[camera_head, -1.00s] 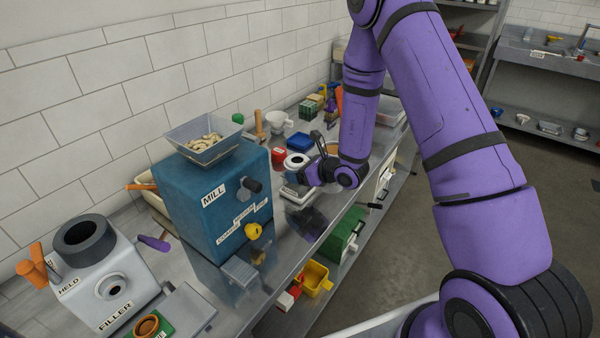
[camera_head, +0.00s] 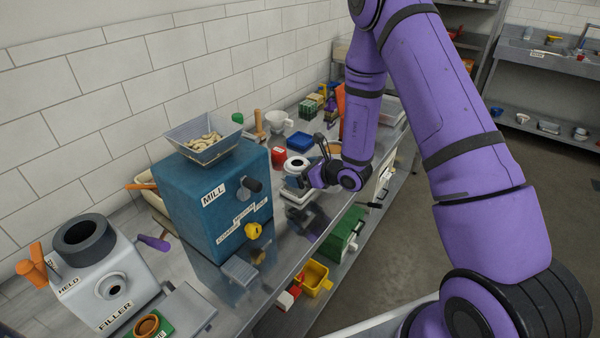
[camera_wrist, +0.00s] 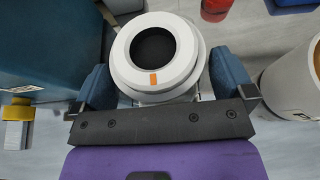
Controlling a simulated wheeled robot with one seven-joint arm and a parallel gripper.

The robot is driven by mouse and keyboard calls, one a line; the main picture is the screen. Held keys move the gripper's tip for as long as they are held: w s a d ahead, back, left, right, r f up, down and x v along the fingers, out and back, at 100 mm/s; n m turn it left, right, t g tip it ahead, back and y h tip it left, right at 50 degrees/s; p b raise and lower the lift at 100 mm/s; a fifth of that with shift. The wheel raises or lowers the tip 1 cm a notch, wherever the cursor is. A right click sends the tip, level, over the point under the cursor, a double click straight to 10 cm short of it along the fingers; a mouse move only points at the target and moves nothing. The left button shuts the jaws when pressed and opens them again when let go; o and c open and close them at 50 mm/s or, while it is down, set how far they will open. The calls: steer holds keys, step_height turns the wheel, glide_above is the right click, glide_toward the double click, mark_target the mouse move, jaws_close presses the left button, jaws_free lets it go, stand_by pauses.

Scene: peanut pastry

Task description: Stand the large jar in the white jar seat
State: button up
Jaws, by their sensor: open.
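A white stepped round piece (camera_head: 297,163) with a dark round opening is on the bench right of the mill. In the wrist view it (camera_wrist: 187,72) has an orange mark on its near rim. I cannot tell whether it is the jar or the jar seat. My gripper (camera_head: 309,174) is open, its two blue fingers on either side of this piece in the wrist view (camera_wrist: 163,76). Finger contact is unclear. A large pale cylindrical container (camera_wrist: 287,83) with a label stands to the right, apart from the gripper; in the head view my wrist partly covers it.
The blue mill (camera_head: 203,205) stands close on the left. A red container (camera_head: 278,157) and a blue tray (camera_head: 300,141) are behind. A low white base (camera_head: 301,197) lies in front. The filler (camera_head: 105,275) stands at the near left.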

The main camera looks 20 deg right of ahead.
steer(key=v, duration=1.1)
steer(key=s+a+r+n+g+y, duration=0.2)
steer(key=s+a+r+n+g, duration=0.3)
steer(key=r+n, duration=0.4)
steer(key=s+a+r+n+g+y, duration=0.2)
steer(key=s+a+r+n+g, duration=0.4)
steer(key=r, duration=0.5)
steer(key=s+d+r+n+t+h, duration=0.2)
steer(key=s+d+r+n+h, duration=0.3)
steer(key=s+r+n+h, duration=0.1)
steer(key=s+d+r+n+t+h, duration=0.3)
steer(key=s+d+r+n+h, duration=0.2)
steer(key=s, duration=0.6)
steer(key=d+r+n, duration=0.1)
steer(key=n, duration=0.1)
steer(key=shift+d+n+t+h, duration=0.2)
steer(key=shift+n+t+h, duration=0.1)
steer(key=shift+n+h, duration=0.1)
